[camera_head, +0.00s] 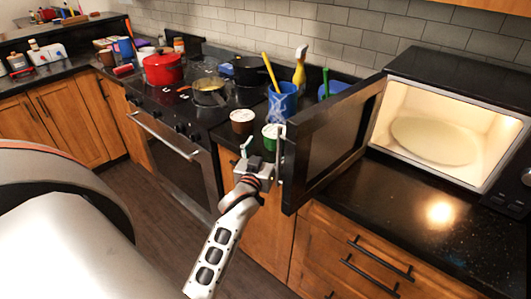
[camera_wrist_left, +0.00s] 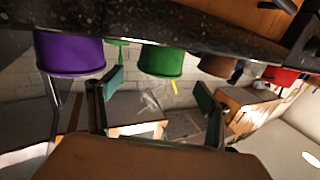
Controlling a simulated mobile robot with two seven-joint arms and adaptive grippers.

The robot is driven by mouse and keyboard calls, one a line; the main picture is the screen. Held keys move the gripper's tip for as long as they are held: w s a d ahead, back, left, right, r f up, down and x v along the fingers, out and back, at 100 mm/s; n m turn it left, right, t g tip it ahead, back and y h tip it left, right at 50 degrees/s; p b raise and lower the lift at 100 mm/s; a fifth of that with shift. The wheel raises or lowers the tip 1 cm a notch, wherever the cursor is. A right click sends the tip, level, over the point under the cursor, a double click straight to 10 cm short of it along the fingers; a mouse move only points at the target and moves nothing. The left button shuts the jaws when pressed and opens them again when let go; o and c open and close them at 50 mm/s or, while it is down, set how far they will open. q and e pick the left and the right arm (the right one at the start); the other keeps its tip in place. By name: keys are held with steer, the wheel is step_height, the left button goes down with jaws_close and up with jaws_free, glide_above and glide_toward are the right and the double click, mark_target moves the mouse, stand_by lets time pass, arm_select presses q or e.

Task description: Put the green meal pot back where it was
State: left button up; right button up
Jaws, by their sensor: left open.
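The green meal pot (camera_head: 271,145), with a pale lid, stands on the dark counter between the stove and the open microwave door. Its green side also shows in the left wrist view (camera_wrist_left: 165,62), where the picture is upside down. My left gripper (camera_head: 262,160) is just in front of the counter edge near the pot. In the left wrist view its two fingers (camera_wrist_left: 160,95) are apart, with nothing held between them. The pot appears beyond the fingertips. My right gripper is not in view.
The open microwave door (camera_head: 325,145) stands close to the right of my gripper. The microwave (camera_head: 450,130) is lit, with a plate (camera_head: 435,142) inside. A brown pot (camera_head: 242,121) and a blue utensil holder (camera_head: 282,103) are nearby. A purple pot (camera_wrist_left: 70,55) stands beside the green one.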

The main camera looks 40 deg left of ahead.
arm_select(q)
steer(key=shift+v, duration=2.05)
